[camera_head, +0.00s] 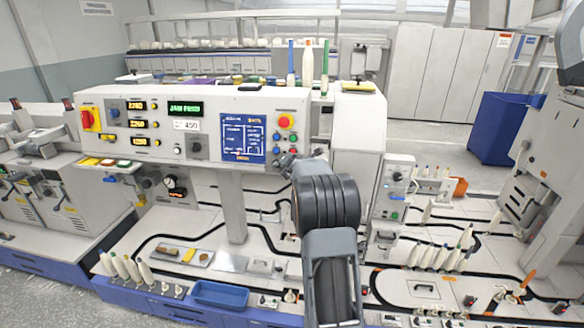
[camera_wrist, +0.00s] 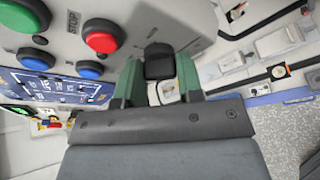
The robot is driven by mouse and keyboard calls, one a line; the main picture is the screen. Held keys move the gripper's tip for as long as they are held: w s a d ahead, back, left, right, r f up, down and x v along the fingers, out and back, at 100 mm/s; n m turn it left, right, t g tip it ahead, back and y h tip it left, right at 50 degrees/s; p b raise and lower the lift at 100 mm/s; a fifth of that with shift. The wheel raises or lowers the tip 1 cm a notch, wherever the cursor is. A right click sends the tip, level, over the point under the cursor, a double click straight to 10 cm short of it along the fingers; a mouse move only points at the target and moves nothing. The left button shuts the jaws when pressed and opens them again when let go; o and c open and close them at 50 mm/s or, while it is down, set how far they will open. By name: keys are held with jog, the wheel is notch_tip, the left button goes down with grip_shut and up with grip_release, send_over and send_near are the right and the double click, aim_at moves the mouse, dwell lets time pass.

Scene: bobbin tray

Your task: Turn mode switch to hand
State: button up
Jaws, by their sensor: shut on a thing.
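A black knob (camera_wrist: 159,60), apparently the mode switch, sits between the two green fingers of my gripper (camera_wrist: 160,78) in the wrist view. My gripper is shut on it. No position marks around the knob can be read, so I cannot tell which way it points. In the head view my gripper (camera_head: 289,161) is at the lower right corner of the white control panel (camera_head: 222,104). My own wrist and arm hide the knob there.
A red button (camera_wrist: 101,36) marked STOP and a blue button (camera_wrist: 90,70) lie left of my gripper. The blue diagram plate (camera_head: 242,138) is left of it on the panel. A white box (camera_head: 389,193) with switches stands to the right. Bobbins stand on the tracks below.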

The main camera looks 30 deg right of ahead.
jog(key=o, duration=0.9)
jog(key=shift+o, duration=0.2)
jog(key=v, duration=1.3)
jog(key=shift+s+r, duration=0.2)
jog(key=shift+s, duration=0.15)
jog(key=shift+a, duration=0.1)
